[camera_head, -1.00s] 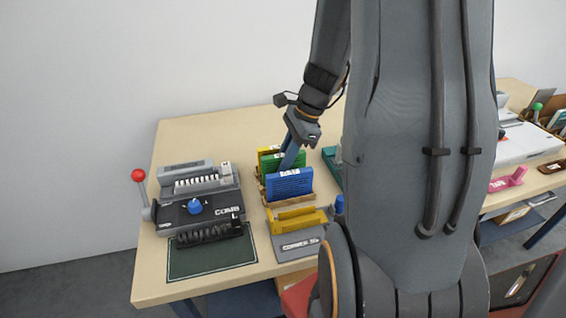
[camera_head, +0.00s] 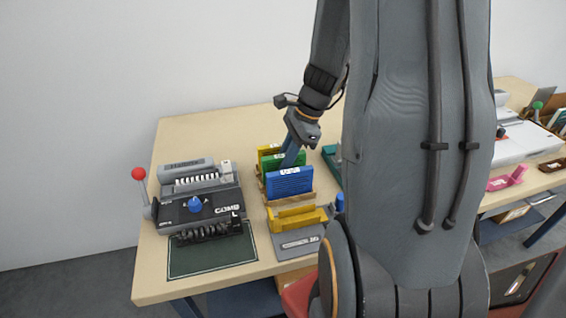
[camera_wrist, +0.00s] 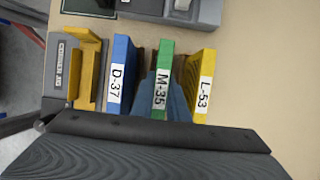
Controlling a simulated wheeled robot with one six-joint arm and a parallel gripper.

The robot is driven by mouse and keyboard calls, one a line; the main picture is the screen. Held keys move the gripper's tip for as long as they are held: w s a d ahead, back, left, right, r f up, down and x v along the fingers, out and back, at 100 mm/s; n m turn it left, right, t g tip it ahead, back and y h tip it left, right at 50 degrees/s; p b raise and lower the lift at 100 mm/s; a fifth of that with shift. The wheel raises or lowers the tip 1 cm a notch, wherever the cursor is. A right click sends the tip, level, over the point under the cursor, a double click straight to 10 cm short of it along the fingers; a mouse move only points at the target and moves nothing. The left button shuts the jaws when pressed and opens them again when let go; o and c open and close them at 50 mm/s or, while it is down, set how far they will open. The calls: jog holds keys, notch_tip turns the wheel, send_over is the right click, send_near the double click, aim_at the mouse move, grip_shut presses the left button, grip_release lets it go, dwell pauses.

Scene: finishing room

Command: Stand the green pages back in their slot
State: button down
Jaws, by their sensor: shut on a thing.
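The green pages (camera_head: 297,158), labelled M-35 in the wrist view (camera_wrist: 165,70), stand upright between the blue pages and the yellow pages. My gripper (camera_head: 288,162) reaches down from above with its grey-blue fingers on both sides of the green pages; the fingers also show in the wrist view (camera_wrist: 163,98). It is shut on the green pages. The blue pages (camera_head: 289,182), labelled D-37, stand in front in the head view. The yellow pages (camera_head: 268,152), labelled L-53, stand behind. The rack (camera_head: 296,199) shows partly; the bottom of the green pages is hidden.
A grey and yellow corner device (camera_head: 298,228) stands in front of the rack. A teal object (camera_head: 332,160) lies right, partly behind my arm. The table's back left is clear.

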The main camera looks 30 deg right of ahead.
jog(key=shift+f, duration=0.25)
jog(key=c, duration=2)
grip_release()
jog(key=p+v, duration=1)
jog(key=v, duration=0.1)
jog(key=shift+d, duration=0.1)
